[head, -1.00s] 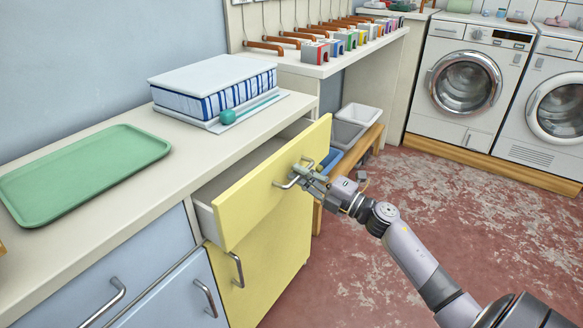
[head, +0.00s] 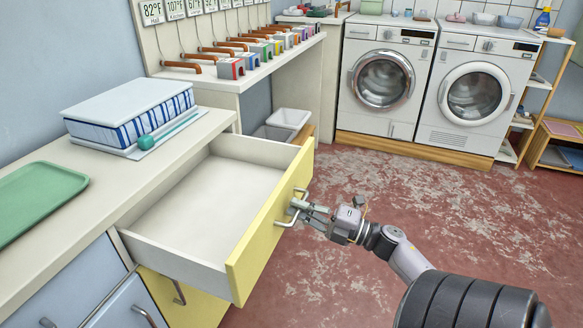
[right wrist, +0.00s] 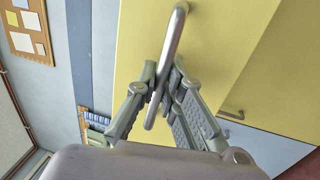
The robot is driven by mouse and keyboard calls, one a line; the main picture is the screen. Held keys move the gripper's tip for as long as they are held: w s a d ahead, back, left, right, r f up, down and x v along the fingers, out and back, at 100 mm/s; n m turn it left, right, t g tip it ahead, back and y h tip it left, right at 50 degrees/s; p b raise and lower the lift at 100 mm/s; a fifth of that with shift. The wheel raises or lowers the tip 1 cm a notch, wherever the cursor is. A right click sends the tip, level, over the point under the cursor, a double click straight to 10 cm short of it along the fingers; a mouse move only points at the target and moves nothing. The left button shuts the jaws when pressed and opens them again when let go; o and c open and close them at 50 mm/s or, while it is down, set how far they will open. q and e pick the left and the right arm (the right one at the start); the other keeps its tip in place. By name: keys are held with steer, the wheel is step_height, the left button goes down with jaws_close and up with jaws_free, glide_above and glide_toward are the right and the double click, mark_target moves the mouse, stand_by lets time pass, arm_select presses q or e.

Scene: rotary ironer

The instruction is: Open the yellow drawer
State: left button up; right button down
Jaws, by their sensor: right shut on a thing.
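The yellow drawer (head: 268,242) stands far out of the counter in the head view. Its white inside (head: 205,195) shows and looks empty. A metal bar handle (head: 293,210) sits on its yellow front. My right gripper (head: 305,207) is shut on this handle, from the right side of the drawer. In the right wrist view the handle (right wrist: 176,40) runs between the two fingers (right wrist: 162,88), with the yellow front behind it. My left gripper is not in view.
A yellow cabinet door (head: 185,300) is below the drawer. The counter holds a green tray (head: 40,200) and a blue-white stack (head: 130,108). Grey and white bins (head: 288,118) stand beyond the drawer. Two washing machines (head: 380,80) line the back. The red floor at right is clear.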

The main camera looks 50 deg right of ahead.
steer(key=c, duration=1.7)
jaws_free()
steer(key=v, duration=1.2)
